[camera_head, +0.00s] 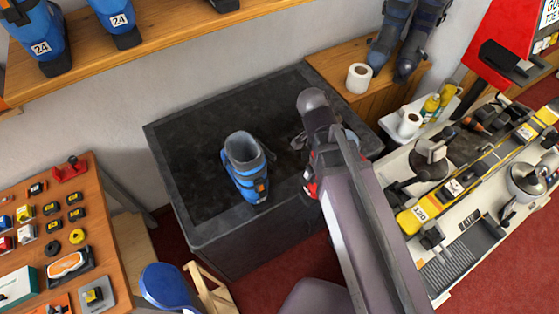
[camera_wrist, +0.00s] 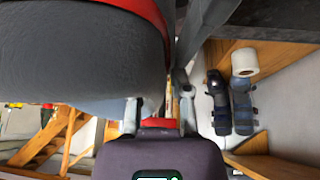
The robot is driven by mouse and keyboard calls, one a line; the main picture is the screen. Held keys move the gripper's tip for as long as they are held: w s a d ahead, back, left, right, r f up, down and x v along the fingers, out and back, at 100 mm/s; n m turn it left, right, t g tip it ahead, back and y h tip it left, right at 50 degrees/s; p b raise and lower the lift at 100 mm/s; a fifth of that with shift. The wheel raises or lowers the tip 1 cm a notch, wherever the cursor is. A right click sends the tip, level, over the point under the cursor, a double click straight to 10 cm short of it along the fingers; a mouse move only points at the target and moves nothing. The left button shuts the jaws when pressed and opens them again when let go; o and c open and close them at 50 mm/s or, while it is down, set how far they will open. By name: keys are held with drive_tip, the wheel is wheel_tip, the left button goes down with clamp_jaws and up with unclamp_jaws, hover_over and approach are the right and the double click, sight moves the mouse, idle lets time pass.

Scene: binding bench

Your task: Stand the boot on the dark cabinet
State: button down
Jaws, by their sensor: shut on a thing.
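The dark cabinet (camera_head: 190,215) stands in the middle of the head view, and its dark edge crosses the top right of the wrist view (camera_wrist: 280,14). A blue boot (camera_head: 247,182) with a grey collar and orange buckle stands upright on its top. My gripper (camera_wrist: 158,102) is shut on a grey thing with a red edge (camera_wrist: 75,60), which fills the upper left of the wrist view. In the head view my arm hides most of it; a red part (camera_head: 311,187) shows near the cabinet's right side. I cannot tell its whole shape or whether it touches the cabinet.
A wooden shelf (camera_head: 160,55) with blue boots runs above the cabinet. A wooden ledge (camera_head: 335,68) behind holds a white roll (camera_head: 359,78) and dark boots (camera_head: 390,45). Workbenches stand left and right. The cabinet top left of the blue boot is clear.

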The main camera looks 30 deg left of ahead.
drive_tip(key=shift+w+d, duration=0.1)
drive_tip(key=shift+d, duration=0.05)
drive_tip(key=w+a, duration=0.3)
drive_tip(key=a, duration=0.3)
drive_tip(key=w+a+f+b, duration=0.1)
drive_tip(key=w+a, duration=0.2)
drive_tip(key=a, duration=0.4)
drive_tip(key=shift+w+f, duration=0.15)
drive_tip(key=shift+w, duration=0.15)
drive_tip(key=shift+a, duration=0.1)
drive_tip(key=shift+w+a+f+b, duration=0.1)
drive_tip(key=shift+a+f+b, duration=0.1)
drive_tip(key=shift+f+b, duration=0.45)
drive_tip(key=shift+w+a+f+b, duration=0.1)
drive_tip(key=shift+a+f+b, duration=0.05)
drive_tip(key=shift+f+b, duration=0.5)
drive_tip(key=shift+w+a+f+b, duration=0.1)
drive_tip(key=shift+a+f+b, duration=0.1)
drive_tip(key=shift+f+b, duration=0.45)
drive_tip(key=c, duration=0.6)
unclamp_jaws()
drive_tip(key=shift+r, duration=0.2)
